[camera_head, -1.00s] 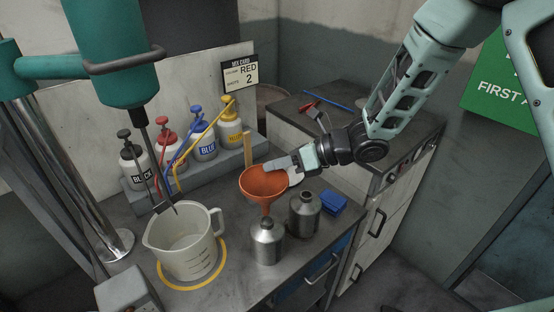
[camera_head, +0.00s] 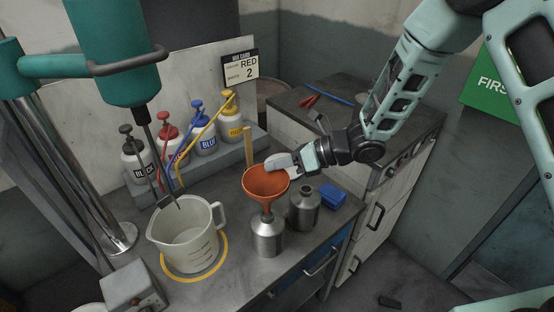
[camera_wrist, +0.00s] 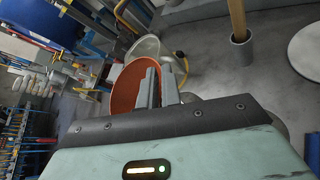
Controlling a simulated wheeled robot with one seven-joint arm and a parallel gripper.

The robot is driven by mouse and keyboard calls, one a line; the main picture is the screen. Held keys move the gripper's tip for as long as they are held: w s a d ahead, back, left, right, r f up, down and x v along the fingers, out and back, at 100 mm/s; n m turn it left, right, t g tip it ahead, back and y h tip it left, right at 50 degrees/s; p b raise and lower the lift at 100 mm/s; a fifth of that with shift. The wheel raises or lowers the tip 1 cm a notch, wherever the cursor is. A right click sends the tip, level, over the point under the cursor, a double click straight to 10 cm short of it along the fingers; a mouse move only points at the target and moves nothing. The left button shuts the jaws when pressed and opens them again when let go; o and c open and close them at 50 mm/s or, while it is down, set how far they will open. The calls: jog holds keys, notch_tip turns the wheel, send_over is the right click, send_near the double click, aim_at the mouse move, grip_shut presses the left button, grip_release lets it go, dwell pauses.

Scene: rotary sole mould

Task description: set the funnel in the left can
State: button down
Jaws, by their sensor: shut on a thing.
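The orange funnel (camera_head: 266,184) is upright with its spout at the mouth of the left metal can (camera_head: 267,240). I cannot tell how deep the spout sits in the can. My gripper (camera_head: 279,164) is shut on the funnel's rim from the right and back. In the wrist view the funnel (camera_wrist: 128,92) shows between and beside the fingers (camera_wrist: 158,88). The right metal can (camera_head: 304,212) stands just to the right of the left can, dark at its top.
A mixing jug (camera_head: 187,240) stands on a yellow ring to the left. Pump bottles (camera_head: 205,141) line the back shelf. A blue block (camera_head: 333,197) lies right of the cans. A stirrer hangs over the jug.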

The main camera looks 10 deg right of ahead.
aim_at(277, 180)
jog(key=shift+f, duration=0.6)
notch_tip(277, 180, down, 4)
jog(key=b, duration=0.5)
jog(key=c, duration=1.5)
grip_release()
jog(key=b+v, duration=0.5)
jog(key=v, duration=1.2)
jog(key=shift+d+r, duration=0.15)
jog(key=shift+r, duration=0.1)
